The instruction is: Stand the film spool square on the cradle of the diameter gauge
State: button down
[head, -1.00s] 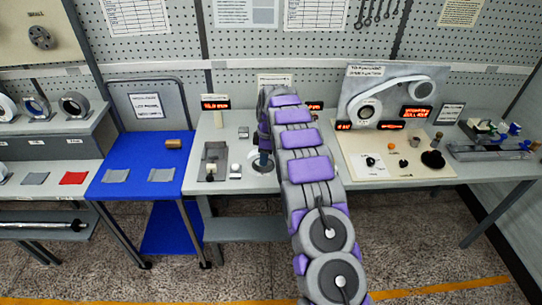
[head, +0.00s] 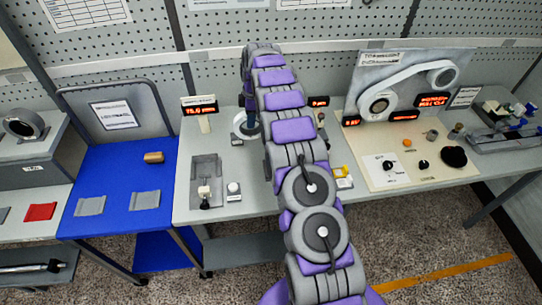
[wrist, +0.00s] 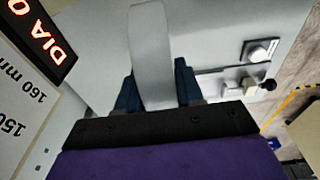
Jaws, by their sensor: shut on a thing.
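The film spool (wrist: 152,50) shows in the wrist view as a pale band, seen edge-on, between the two dark blue fingers of my gripper (wrist: 157,90). My gripper is shut on it. In the head view the spool (head: 241,125) is a whitish ring just left of my arm, over the grey bench. A display marked DIA (wrist: 48,32), with a 150 and 160 mm scale (wrist: 35,98) beside it, lies left of the spool in the wrist view. The gauge's cradle cannot be made out; my arm covers part of the bench.
A grey tray with a black-knobbed lever (head: 205,188) and a push-button (head: 233,188) sit at the bench's left front. A lit display (head: 199,107) stands behind them. The tension panel (head: 410,85) is right of my arm, and a blue table (head: 110,165) is left.

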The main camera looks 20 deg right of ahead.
jog(key=shift+s+d+r, duration=0.1)
jog(key=shift+s+d, duration=0.2)
jog(key=shift+d, duration=0.3)
jog(key=shift+s+d+r, duration=0.1)
jog(key=shift+s+d, duration=0.2)
jog(key=shift+d, duration=0.25)
jog(key=s+d+m+b, duration=0.1)
jog(key=s+d, duration=0.1)
jog(key=s, duration=0.5)
jog(key=s+d, duration=0.3)
jog(key=s, duration=0.3)
jog(key=s+a+n+b, duration=0.1)
jog(key=s+a, duration=0.2)
jog(key=s, duration=0.5)
jog(key=s+a, duration=0.3)
jog(key=s, duration=0.5)
jog(key=w+d+f+b, duration=0.2)
jog(key=w, duration=0.5)
jog(key=w+d+f+b, duration=0.1)
jog(key=w+d+f, duration=0.1)
jog(key=w, duration=0.6)
jog(key=shift+f+b, duration=0.4)
jog(key=shift+f, duration=0.3)
jog(key=shift+w+d, duration=0.1)
jog(key=c, duration=0.7)
grip_release()
